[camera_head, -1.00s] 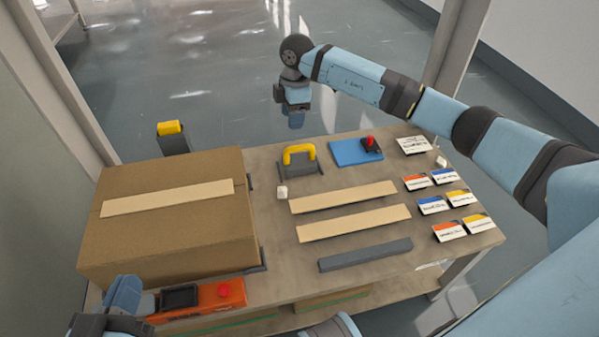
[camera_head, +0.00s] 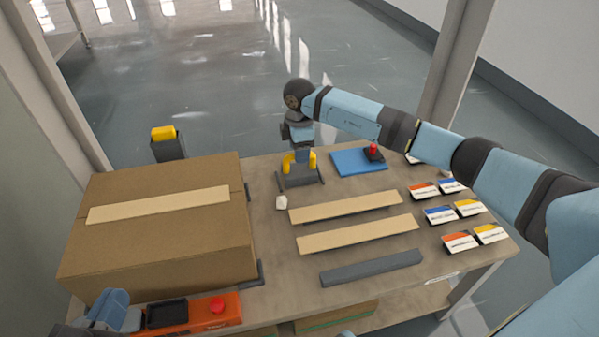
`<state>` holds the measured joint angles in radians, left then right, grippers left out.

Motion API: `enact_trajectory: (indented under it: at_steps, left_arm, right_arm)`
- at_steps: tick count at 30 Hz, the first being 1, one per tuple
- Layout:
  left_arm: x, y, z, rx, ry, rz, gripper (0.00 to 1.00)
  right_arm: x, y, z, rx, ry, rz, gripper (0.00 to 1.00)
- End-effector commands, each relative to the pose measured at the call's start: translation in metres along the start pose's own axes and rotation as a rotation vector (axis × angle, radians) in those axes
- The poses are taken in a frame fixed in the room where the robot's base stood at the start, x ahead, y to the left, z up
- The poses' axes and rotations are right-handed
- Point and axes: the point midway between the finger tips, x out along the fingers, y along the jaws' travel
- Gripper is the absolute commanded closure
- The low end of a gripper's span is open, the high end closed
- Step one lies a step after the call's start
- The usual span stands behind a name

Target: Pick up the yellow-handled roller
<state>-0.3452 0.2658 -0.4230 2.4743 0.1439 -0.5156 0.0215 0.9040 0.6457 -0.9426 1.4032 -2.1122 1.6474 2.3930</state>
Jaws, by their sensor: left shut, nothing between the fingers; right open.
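The yellow-handled roller (camera_head: 300,178) stands at the back middle of the table, left of a blue pad. It has a dark grey base and a yellow arched handle. My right gripper (camera_head: 302,156) is open and points down at the middle of the handle, covering that part. The handle's yellow ends show on both sides of it. I cannot tell whether the fingers touch the handle. My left gripper (camera_head: 108,312) is shut and empty at the bottom left, beside the orange device and in front of the box.
A large cardboard box (camera_head: 160,246) fills the table's left. A yellow-topped dark tool (camera_head: 167,145) stands behind it. The blue pad (camera_head: 358,162) carries a red-topped part. Two tan strips (camera_head: 357,236), a grey bar (camera_head: 370,268) and several labelled cards (camera_head: 440,215) lie right. An orange device (camera_head: 215,312) is in front.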

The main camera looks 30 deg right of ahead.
Motion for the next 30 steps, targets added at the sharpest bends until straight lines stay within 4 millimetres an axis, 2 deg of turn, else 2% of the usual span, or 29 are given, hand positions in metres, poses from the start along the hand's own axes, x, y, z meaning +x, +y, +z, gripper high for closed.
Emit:
enact_trajectory:
  at_steps: [1, 4, 11, 12, 18, 19, 30]
  left_arm:
    - [0.002, -0.004, 0.004, 0.038, 0.021, -0.001, 1.00]
    - [0.004, -0.008, 0.000, 0.086, 0.047, -0.002, 1.00]
    - [0.005, -0.009, -0.005, 0.103, 0.061, -0.003, 1.00]
    - [0.005, -0.009, -0.005, 0.102, 0.060, -0.003, 1.00]
    - [0.004, -0.008, -0.004, 0.097, 0.055, -0.003, 1.00]
    - [0.004, -0.008, -0.004, 0.097, 0.055, -0.003, 1.00]
    - [0.004, -0.008, -0.006, 0.092, 0.052, -0.002, 1.00]
  right_arm:
    - [0.016, -0.002, 0.000, 0.000, -0.001, -0.002, 0.49]
    - [0.026, -0.001, 0.000, 0.000, 0.001, -0.001, 0.49]
    - [0.027, -0.001, 0.000, 0.000, 0.001, 0.001, 0.49]
    - [0.027, -0.001, 0.000, 0.000, 0.001, 0.001, 0.52]
    - [0.027, -0.001, 0.000, 0.000, 0.001, 0.000, 0.98]
    - [0.027, -0.001, 0.000, 0.000, 0.000, 0.000, 1.00]
    - [0.021, 0.000, 0.000, 0.000, 0.001, 0.002, 1.00]
